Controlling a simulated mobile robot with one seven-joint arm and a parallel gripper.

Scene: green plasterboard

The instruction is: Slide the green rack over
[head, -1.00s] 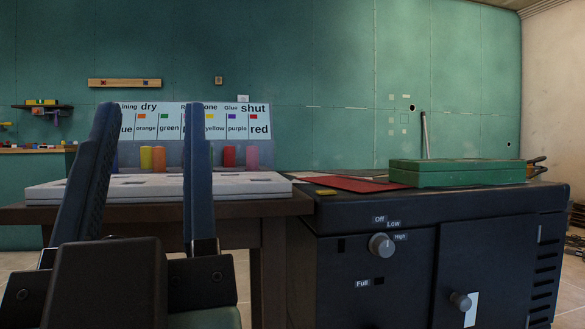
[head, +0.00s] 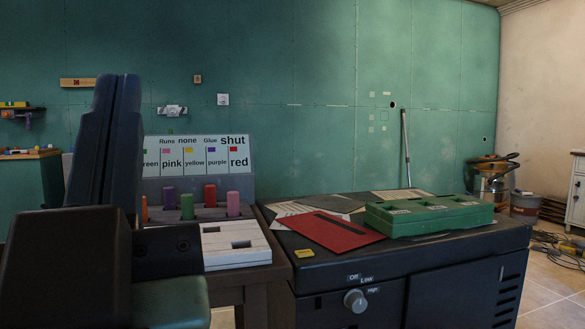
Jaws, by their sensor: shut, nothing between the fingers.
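The green rack (head: 430,214) is a flat green block with several recesses and pale labels on top. It lies on the right part of the black cabinet's top (head: 345,255), its left end touching or very near a red sheet (head: 331,231). My gripper (head: 119,82) is at the left of the head view, pointing up, its two dark fingers together and empty. It is well to the left of the rack and apart from it.
A yellow tag (head: 304,253) and papers lie on the cabinet. Cables (head: 560,245) lie on the floor at right.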

